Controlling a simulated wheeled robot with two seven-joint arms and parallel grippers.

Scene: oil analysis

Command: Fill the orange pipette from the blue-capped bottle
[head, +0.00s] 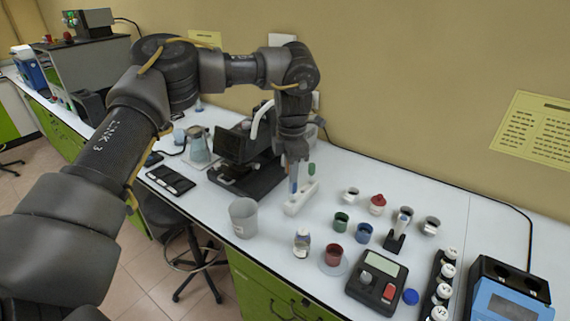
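My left gripper (293,158) points down over a small white rack (297,203) near the back of the bench. A blue pipette part (293,185) and a green one (311,169) show at the rack. No orange pipette can be made out; the gripper may hide it. The fingers are too small and dark to tell if they are open or shut. A small clear bottle (302,243) stands upright at the front edge. A round blue cap (411,297) lies on the bench beside the scale, apart from it. My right gripper is not in view.
Several small coloured jars, including a blue one (364,233) and a dark red one (334,254), stand right of the rack. A grey beaker (243,217) is at the front edge. A scale (378,279) and a blue device (507,294) stand right.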

